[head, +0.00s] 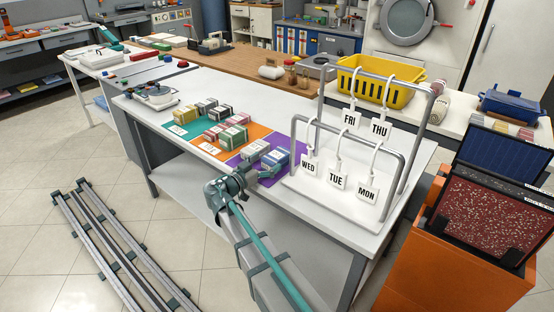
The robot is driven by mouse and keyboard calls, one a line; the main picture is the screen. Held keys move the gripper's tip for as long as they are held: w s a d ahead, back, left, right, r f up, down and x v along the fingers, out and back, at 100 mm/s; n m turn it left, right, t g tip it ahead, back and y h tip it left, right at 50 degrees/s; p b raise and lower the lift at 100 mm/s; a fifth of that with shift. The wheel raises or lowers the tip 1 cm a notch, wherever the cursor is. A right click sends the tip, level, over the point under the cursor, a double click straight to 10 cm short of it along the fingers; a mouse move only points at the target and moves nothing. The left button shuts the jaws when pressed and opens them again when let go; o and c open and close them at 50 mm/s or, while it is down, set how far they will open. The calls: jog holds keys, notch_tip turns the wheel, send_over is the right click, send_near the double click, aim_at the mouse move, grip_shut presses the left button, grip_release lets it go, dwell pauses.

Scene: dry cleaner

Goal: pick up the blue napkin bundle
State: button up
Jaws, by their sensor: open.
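A blue napkin bundle (276,157) with a pale band lies on the purple mat (294,172), at the right end of the rows of bundles on the white table. My gripper (264,171) is at the near side of this bundle, low over the purple mat, with my arm reaching in from the bottom of the picture. The jaws are open but small in this view. I cannot tell whether they touch the bundle or stand around it. The bundle's near side is partly hidden by my gripper.
A metal rack (403,165) with day tags stands just right. A yellow basket (375,88) is behind.

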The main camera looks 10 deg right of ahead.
jog(key=shift+x, duration=1.15)
jog(key=c, duration=1.3)
jog(key=shift+f+b, duration=0.1)
jog(key=shift+b, duration=0.65)
